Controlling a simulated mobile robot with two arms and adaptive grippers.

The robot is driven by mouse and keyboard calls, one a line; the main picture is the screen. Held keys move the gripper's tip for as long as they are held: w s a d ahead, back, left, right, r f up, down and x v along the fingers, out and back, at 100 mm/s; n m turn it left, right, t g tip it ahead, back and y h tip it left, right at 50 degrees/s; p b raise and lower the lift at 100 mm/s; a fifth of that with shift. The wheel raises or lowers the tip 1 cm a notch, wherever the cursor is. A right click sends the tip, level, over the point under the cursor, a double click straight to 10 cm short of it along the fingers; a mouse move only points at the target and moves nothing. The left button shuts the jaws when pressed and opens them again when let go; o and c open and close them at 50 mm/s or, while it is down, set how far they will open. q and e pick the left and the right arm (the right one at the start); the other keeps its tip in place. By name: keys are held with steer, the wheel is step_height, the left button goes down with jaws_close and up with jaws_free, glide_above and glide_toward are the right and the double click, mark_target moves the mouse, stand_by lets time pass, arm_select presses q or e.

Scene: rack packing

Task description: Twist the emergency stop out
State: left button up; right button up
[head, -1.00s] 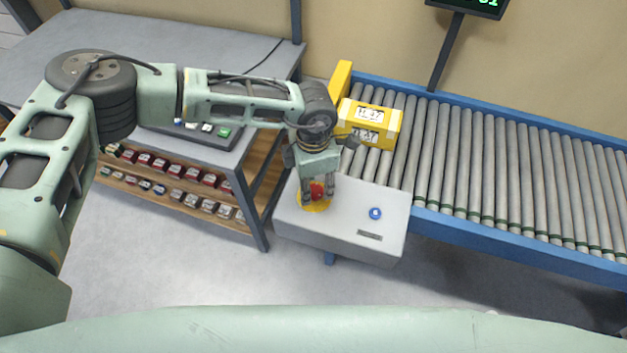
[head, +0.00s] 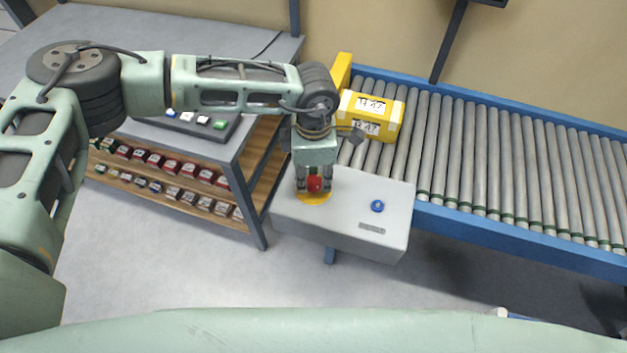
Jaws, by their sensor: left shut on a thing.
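The red emergency stop (head: 315,184) sits on a yellow disc (head: 317,198) at the left of a grey control box (head: 345,212). My left gripper (head: 314,182) points down over it and is shut on the red knob, with a finger at each side. The fingers hide part of the knob. A blue button (head: 377,206) and a small dark label plate (head: 372,228) are on the same box, to the right. My right gripper is not in view.
A roller conveyor (head: 480,160) with blue rails runs to the right behind the box. A yellow carton (head: 368,116) with white labels stands at its left end. A grey bench (head: 215,140) with shelves of small boxes is at the left.

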arm_select(q)
steer(key=m+b, duration=0.3)
steer(key=b, duration=0.2)
steer(key=shift+w+m+b, duration=0.35)
steer(key=shift+m, duration=0.05)
steer(key=shift+s+r+m+b, duration=0.1)
steer(key=shift+s+m+b, duration=0.05)
steer(key=shift+m+b, duration=0.95)
jaws_close()
steer(key=shift+d, duration=0.1)
